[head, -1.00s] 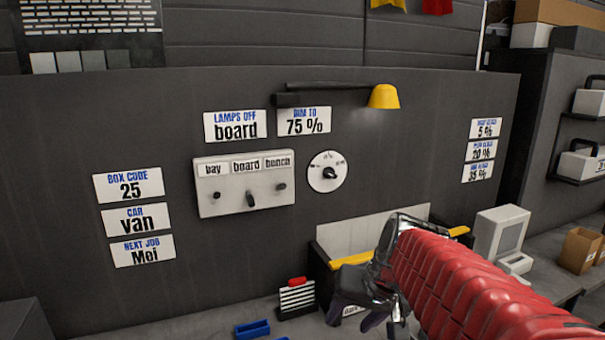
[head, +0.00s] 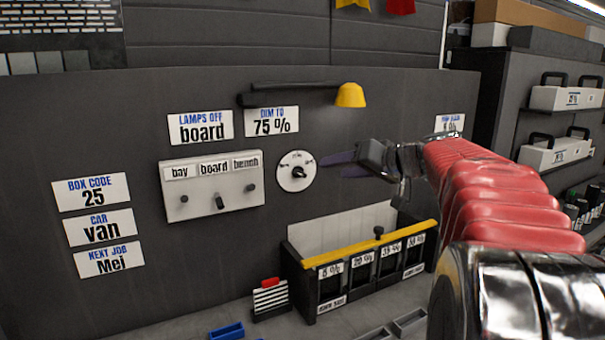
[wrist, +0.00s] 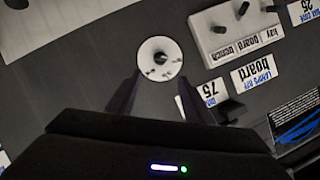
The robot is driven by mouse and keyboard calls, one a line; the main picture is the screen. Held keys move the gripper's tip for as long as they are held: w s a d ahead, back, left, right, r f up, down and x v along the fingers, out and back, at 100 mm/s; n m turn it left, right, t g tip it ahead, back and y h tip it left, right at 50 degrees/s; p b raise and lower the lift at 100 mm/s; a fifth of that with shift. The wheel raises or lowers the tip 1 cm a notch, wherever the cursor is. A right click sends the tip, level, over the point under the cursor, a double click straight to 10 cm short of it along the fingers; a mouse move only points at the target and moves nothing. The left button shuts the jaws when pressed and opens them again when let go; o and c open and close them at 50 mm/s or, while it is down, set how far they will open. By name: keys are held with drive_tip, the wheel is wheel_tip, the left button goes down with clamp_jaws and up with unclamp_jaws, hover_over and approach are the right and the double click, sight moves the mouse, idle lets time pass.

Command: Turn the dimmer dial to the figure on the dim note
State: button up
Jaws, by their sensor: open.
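The dimmer dial (head: 297,171) is a round white disc with a dark knob at its middle, on the dark wall panel right of the switch plate. The dim note (head: 271,121) above it reads "DIM TO 75 %". My gripper (head: 335,165) is open, its dark fingertips just right of the dial in the head view. In the wrist view the dial (wrist: 160,58) sits just beyond and between the open fingers (wrist: 153,88), apart from them. The dial's small figures are too small to read surely.
The switch plate (head: 211,186), marked bay, board and bench, is left of the dial. A yellow lamp (head: 350,95) sticks out above. A rack with a yellow bar (head: 370,249) stands below. Notes (head: 92,192) hang at the left.

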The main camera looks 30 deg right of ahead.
sight(304, 173)
idle(0.4)
drive_tip(key=x, duration=1.4)
drive_tip(key=shift+f, duration=0.1)
drive_tip(key=shift+s, duration=0.1)
drive_tip(key=shift+c, duration=0.5)
drive_tip(key=c, duration=0.9)
drive_tip(key=shift+c, duration=0.2)
